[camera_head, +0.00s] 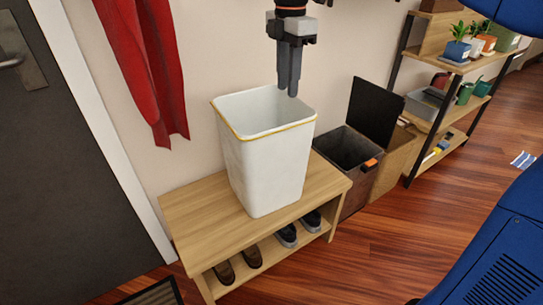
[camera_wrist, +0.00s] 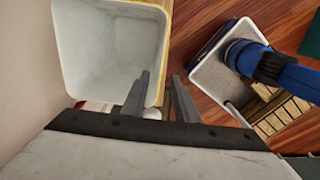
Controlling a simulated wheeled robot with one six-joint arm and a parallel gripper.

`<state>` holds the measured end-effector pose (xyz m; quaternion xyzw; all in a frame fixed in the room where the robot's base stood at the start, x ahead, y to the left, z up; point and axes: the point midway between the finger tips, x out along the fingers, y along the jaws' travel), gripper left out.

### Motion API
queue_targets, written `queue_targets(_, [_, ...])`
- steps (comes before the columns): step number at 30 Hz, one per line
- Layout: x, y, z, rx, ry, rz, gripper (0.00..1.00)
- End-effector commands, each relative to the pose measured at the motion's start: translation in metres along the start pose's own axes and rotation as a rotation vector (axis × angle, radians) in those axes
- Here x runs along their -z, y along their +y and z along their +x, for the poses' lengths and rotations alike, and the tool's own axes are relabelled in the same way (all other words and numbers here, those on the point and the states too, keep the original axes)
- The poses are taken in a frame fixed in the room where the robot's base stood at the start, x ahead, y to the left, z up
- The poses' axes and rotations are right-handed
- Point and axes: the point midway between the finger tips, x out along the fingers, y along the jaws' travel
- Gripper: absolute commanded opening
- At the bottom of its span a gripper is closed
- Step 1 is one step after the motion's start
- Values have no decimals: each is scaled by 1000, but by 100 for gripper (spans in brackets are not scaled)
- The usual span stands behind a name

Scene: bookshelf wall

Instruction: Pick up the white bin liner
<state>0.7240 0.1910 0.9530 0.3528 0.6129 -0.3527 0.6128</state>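The white bin liner (camera_head: 265,170) is a tall, square, open-topped white container, upright on a wooden shoe bench, with a yellow line along its rim. It looks empty inside. It also shows from above in the wrist view (camera_wrist: 105,45). My gripper (camera_head: 289,92) points down at the liner's back right rim in the head view, with its fingers apart and nothing held. In the wrist view the fingertips (camera_wrist: 160,75) lie on either side of the liner's yellow-edged rim in the picture. Whether they are below the rim's height or touching it, I cannot tell.
The wooden bench (camera_head: 205,215) holds several shoes on its lower shelf. A dark open bin (camera_head: 347,150) with a raised black lid stands to its right, then a shelf rack (camera_head: 445,105). A red cloth (camera_head: 150,60) hangs at the left wall. Wooden floor (camera_head: 400,225) lies in front.

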Motion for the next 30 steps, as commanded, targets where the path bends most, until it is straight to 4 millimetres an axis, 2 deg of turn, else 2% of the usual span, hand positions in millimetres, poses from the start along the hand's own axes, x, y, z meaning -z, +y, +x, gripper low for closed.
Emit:
queue_targets(18, [0, -1, 101, 3, 0, 1, 27])
queue_targets(30, [4, -1, 132, 2, 0, 1, 27])
